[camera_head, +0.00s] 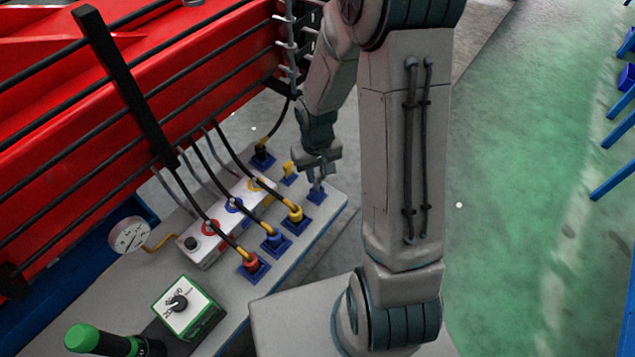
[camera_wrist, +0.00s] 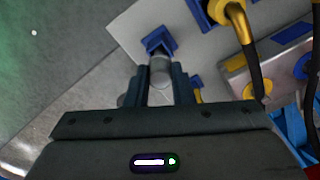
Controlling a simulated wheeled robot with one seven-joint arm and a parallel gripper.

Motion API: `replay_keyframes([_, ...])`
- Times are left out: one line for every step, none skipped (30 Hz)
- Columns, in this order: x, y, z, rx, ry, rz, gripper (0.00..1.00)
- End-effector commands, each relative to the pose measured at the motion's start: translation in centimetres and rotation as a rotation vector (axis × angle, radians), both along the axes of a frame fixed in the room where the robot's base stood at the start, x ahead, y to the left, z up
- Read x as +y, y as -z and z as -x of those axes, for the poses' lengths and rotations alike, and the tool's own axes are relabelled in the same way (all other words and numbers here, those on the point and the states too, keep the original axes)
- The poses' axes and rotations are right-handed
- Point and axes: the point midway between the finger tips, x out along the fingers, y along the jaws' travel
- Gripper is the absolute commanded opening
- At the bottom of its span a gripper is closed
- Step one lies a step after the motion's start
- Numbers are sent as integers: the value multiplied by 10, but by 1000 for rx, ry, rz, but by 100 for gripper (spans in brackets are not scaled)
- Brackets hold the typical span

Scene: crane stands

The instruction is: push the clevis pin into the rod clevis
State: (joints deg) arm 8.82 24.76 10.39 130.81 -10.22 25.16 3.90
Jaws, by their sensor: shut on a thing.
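My gripper (camera_head: 316,180) points down at the right end of the grey bench plate. In the wrist view its two fingers (camera_wrist: 161,88) are shut on a short grey cylinder (camera_wrist: 160,72), which I take to be the clevis pin. Just beyond the pin is a small blue block (camera_wrist: 159,42) on the plate; it also shows under the gripper in the head view (camera_head: 316,197). I cannot tell whether the pin touches the blue block. The rod clevis cannot be made out clearly; the fingers and pin hide that spot.
Red, blue and yellow hose plugs sit in blue sockets beside a white valve box (camera_head: 232,208). A pressure gauge (camera_head: 129,235), a green-framed dial box (camera_head: 184,307) and a green-capped handle (camera_head: 88,338) stand left. Red machinery with black rails (camera_head: 110,100) is behind.

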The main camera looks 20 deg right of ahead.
Motion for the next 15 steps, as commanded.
replay_keyframes([0,-3,0,-1,0,0,0])
replay_keyframes([0,-5,0,-1,0,0,0])
replay_keyframes([0,-7,0,-1,0,0,0])
replay_keyframes([0,-9,0,-1,0,0,0])
replay_keyframes([0,-10,0,-1,0,0,0])
replay_keyframes([0,-13,0,-1,0,0,0])
replay_keyframes([0,-14,0,-1,0,0,0])
replay_keyframes([0,-16,0,-1,0,0,0])
replay_keyframes([0,-18,0,-1,0,0,0])
replay_keyframes([0,-19,0,-1,0,0,0])
replay_keyframes([0,-21,0,-1,0,0,0])
replay_keyframes([0,-22,0,-1,0,0,0])
replay_keyframes([0,-24,0,-1,0,0,0])
replay_keyframes([0,-25,0,-1,0,0,0])
replay_keyframes([0,-27,0,-1,0,0,0])
